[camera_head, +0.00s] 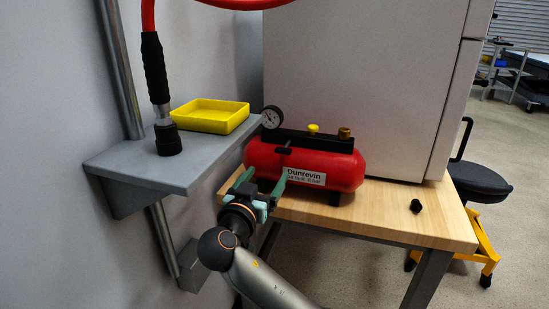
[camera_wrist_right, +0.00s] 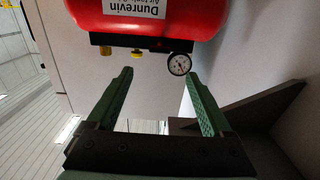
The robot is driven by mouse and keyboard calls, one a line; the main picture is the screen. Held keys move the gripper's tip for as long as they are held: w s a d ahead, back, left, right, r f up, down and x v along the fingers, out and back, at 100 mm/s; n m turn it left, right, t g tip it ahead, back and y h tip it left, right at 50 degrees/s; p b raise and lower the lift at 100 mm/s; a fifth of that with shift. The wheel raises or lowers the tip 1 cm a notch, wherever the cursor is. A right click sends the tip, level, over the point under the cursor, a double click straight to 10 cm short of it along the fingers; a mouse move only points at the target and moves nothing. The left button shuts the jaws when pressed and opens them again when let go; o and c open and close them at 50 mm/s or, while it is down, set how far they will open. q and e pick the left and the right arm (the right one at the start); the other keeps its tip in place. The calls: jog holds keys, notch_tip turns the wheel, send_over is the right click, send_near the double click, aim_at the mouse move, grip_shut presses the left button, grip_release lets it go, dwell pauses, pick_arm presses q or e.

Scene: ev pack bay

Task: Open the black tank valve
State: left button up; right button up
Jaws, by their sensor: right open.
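The red air tank (camera_head: 330,172) lies on the wooden bench and carries a white "Dunrevin" label. A small black valve handle (camera_head: 284,150) sits at the tank's upper left, near the black bar along its top. A round pressure gauge (camera_head: 271,117) stands left of the bar. My right gripper (camera_head: 263,182) is open and empty in front of the tank's left end, below the valve and apart from it. In the right wrist view, turned upside down, its two green fingers (camera_wrist_right: 157,85) are spread below the tank (camera_wrist_right: 145,15) and gauge (camera_wrist_right: 179,64). My left gripper is not in view.
A grey wall shelf (camera_head: 130,180) at left holds a yellow tray (camera_head: 212,115) and the black end of a red hose (camera_head: 156,75). A white cabinet (camera_head: 360,75) stands behind the tank.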

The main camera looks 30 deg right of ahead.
aim_at(282, 152)
jog(key=x, duration=1)
jog(key=shift+w+d, duration=0.5)
jog(key=shift+d, duration=0.05)
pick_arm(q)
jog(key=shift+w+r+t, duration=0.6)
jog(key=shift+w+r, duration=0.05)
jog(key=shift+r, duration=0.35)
pick_arm(e)
grip_shut()
